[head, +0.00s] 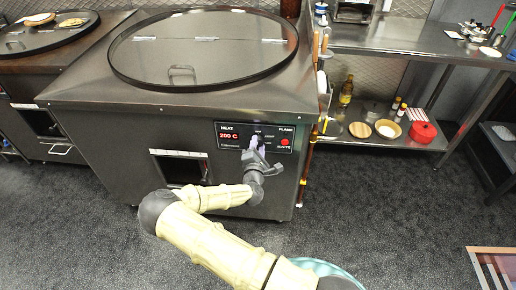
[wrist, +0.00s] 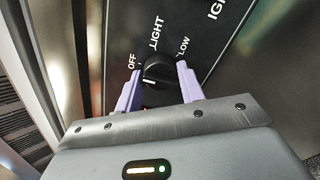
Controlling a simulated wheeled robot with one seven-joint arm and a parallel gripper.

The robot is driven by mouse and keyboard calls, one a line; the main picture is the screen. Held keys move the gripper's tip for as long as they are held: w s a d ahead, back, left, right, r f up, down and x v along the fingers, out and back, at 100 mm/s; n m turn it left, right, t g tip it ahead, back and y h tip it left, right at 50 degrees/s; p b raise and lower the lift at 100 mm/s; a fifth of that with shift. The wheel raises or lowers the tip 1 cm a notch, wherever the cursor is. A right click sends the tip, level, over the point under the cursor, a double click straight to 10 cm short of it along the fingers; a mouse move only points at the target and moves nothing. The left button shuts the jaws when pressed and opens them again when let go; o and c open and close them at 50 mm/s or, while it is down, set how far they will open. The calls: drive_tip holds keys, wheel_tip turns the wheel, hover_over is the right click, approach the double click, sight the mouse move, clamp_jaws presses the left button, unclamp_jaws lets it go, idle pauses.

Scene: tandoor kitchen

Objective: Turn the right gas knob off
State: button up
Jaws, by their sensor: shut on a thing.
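The gas knob (wrist: 159,70) is a round black dial on the dark control panel, with the labels OFF, LIGHT and LOW around it. A white mark shows on its near lower side in the wrist view. My gripper (wrist: 158,88) has its two pale lavender fingers on either side of the knob, shut on it. In the head view my gripper (head: 257,143) is at the control panel (head: 228,141) on the front of the tandoor, and hides the knob there. The panel shows a red 200 C display and a red button at its right.
The tandoor (head: 100,93) has a round lid (head: 200,50) with a handle. An opening (head: 181,170) sits low on its front. The floor in front is mostly clear.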

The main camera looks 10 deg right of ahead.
drive_tip(key=shift+a, duration=0.15)
drive_tip(key=o, duration=1)
drive_tip(key=shift+c, duration=0.2)
drive_tip(key=v, duration=1.7)
drive_tip(key=shift+s+b, duration=0.15)
drive_tip(key=shift+b, duration=0.3)
